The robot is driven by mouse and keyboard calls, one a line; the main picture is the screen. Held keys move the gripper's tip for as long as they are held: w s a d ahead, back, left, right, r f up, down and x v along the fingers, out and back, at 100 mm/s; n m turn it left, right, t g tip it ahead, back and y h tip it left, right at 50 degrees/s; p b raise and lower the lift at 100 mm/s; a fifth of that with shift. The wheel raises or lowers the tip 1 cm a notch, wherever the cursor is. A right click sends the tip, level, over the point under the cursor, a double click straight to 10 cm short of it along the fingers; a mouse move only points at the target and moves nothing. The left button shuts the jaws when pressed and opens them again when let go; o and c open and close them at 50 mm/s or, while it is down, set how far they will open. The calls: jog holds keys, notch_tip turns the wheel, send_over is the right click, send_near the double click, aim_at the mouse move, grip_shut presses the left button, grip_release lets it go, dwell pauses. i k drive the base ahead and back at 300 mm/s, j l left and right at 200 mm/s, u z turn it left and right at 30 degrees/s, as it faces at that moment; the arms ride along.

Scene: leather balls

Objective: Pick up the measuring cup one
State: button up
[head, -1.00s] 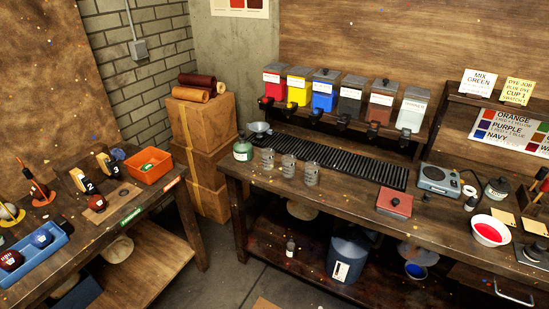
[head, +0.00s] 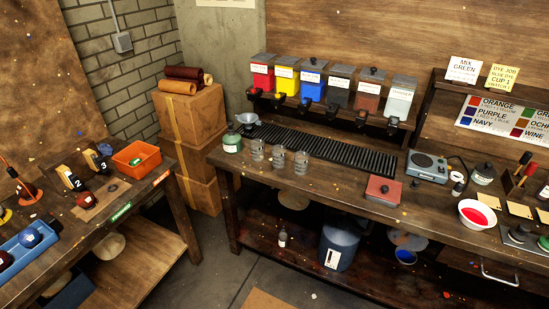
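Three clear measuring cups stand upright in a row on the right-hand workbench, in front of the black slatted drip grate (head: 330,150). They are the left cup (head: 257,150), the middle cup (head: 279,158) and the right cup (head: 301,163). They look alike and appear empty. Any number on them is too small to read, so I cannot tell which is cup one. My gripper and arm are not in view.
Dye dispensers (head: 312,85) hang behind the grate. A red-topped box (head: 383,190), a scale (head: 428,167) and a red-filled bowl (head: 477,214) lie to the right. Floor shows between the benches.

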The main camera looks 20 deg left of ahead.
aim_at(257, 151)
jog(key=u, duration=1.25)
